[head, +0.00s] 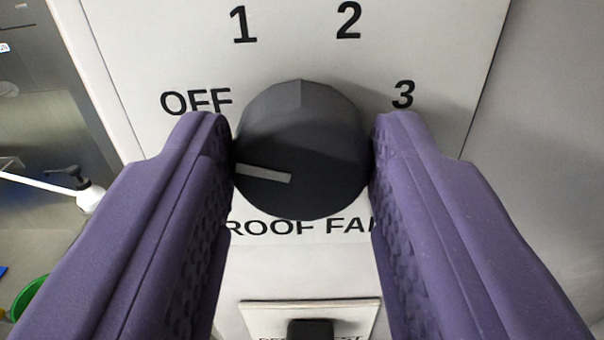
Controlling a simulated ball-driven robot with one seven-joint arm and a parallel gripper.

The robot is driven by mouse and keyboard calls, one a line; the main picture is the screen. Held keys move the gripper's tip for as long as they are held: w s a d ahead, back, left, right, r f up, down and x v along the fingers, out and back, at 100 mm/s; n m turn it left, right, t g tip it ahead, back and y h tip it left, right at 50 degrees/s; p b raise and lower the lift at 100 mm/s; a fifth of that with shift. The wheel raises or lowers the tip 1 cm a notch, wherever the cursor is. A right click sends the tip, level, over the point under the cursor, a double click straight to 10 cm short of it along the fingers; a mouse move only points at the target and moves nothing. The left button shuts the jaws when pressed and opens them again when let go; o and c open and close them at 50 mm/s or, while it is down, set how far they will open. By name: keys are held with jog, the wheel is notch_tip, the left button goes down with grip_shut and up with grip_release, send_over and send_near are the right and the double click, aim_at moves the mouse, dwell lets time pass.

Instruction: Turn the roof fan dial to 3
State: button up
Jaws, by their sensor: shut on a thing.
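The roof fan dial (305,125) is a dark grey round knob on a white panel (290,60). Its light pointer line (264,174) points left, on the side of the OFF mark (196,102). The panel also carries the marks 1 (243,25), 2 (348,20) and 3 (403,95), with 3 at the upper right of the dial. My gripper (302,160) has purple fingers shut on the dial, one at its left side and one at its right. The fingers hide parts of the ROOF FAN label (300,228) below it.
A smaller plate (312,308) with a black switch (312,328) sits below the dial panel. At the left are a steel surface (35,90), a white pump nozzle (88,195) and a green container (28,296). A plain pale wall (550,120) is at the right.

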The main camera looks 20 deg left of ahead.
jog(key=m+b, duration=0.3)
jog(key=shift+f+b, duration=0.25)
jog(key=shift+b, duration=0.05)
jog(key=m+b, duration=0.2)
jog(key=m, duration=0.2)
jog(key=shift+d, duration=0.1)
jog(key=m+b, duration=0.1)
jog(key=m, duration=0.2)
jog(key=shift+r+m, duration=0.1)
jog(key=shift+m, duration=0.3)
jog(key=m, duration=0.3)
jog(key=shift+m, duration=0.3)
jog(key=m, duration=0.3)
jog(key=shift+m+p, duration=0.3)
jog(key=shift+p, duration=0.1)
jog(key=m+p, duration=0.2)
jog(key=m, duration=0.2)
jog(key=shift+m, duration=0.3)
jog(key=m+p, duration=0.3)
jog(key=m, duration=0.1)
jog(key=shift+f+m+p, duration=0.25)
jog(key=shift+m+p, duration=0.6)
jog(key=shift+m, duration=0.55)
